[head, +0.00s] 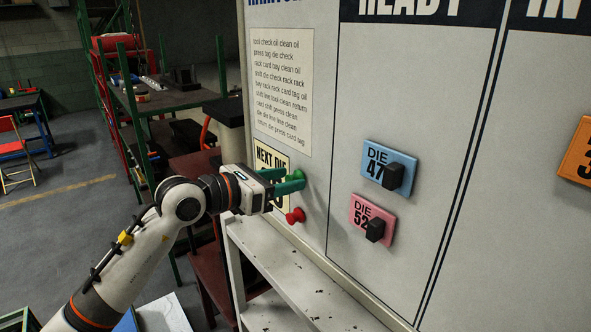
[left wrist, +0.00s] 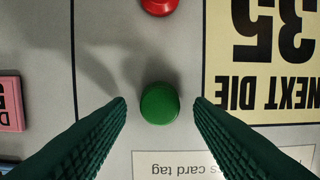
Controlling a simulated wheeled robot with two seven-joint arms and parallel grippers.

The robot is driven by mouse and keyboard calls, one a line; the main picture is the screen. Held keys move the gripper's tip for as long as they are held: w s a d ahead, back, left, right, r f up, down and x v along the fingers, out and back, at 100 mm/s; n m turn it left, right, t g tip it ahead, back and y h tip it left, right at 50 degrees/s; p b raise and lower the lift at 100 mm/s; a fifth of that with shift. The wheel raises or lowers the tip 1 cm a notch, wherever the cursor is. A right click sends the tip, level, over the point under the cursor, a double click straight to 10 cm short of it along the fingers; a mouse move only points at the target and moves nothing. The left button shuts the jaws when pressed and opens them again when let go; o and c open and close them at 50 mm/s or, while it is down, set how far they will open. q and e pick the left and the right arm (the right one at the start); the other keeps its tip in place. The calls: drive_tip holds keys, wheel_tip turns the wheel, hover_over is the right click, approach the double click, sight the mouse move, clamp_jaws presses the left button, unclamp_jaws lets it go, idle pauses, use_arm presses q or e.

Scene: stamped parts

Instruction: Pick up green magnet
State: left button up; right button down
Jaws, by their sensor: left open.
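The green magnet (left wrist: 160,103) is a round knob on the white board, seen nearly face-on in the left wrist view. In the head view it shows small (head: 299,174) at the fingertips, partly hidden by them. My left gripper (head: 290,181) is at the board with its dark green fingers spread. In the left wrist view, its fingertips (left wrist: 160,101) stand one on each side of the magnet, with a gap on both sides. My right gripper is in neither view.
A red magnet (head: 296,215) sits below the green one. A yellow "NEXT DIE" card (head: 264,158), a paper list (head: 281,88), and blue (head: 376,158) and pink (head: 362,212) die cards with black clips are on the board. A white shelf (head: 285,287) stands below.

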use_arm(q)
drive_tip(key=shift+w+d, duration=0.25)
drive_tip(key=shift+d, duration=0.1)
drive_tip(key=shift+a, duration=0.1)
drive_tip(key=shift+c, duration=0.5)
drive_tip(key=c, duration=0.9)
drive_tip(key=shift+s, duration=0.1)
